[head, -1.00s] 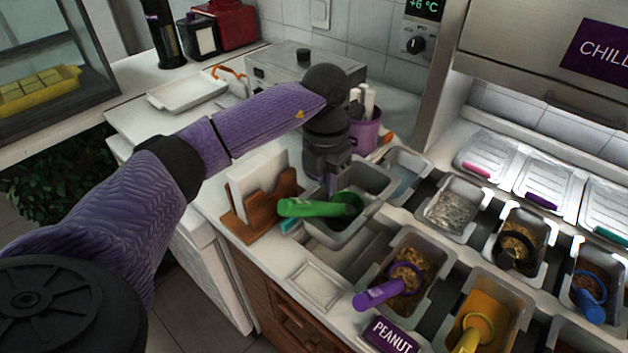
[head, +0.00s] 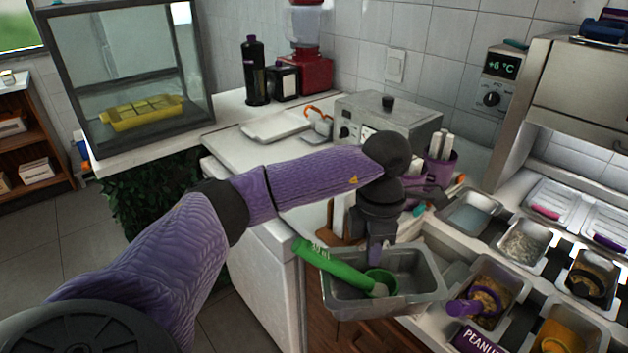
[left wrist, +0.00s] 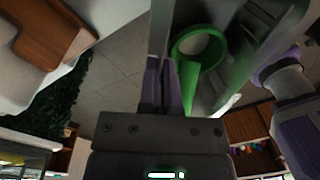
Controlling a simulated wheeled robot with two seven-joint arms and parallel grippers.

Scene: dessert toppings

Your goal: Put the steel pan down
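The steel pan (head: 415,288) hangs in the air near the front edge of the counter, roughly level, with a green scoop (head: 340,267) lying in it, its handle over the left rim. My left gripper (head: 376,262) is shut on the pan's wall. In the left wrist view, the fingers (left wrist: 165,85) pinch the wall of the pan (left wrist: 235,65), and the ring of the scoop (left wrist: 199,45) shows beside them. The floor shows beside the pan there.
A white counter top (head: 235,148) holds a shallow white tray (head: 275,126) and a grey appliance (head: 390,120). A purple cup (head: 437,168) stands behind my gripper. Topping pans, one with a purple scoop (head: 474,305), line the right. A glass case (head: 130,75) stands left.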

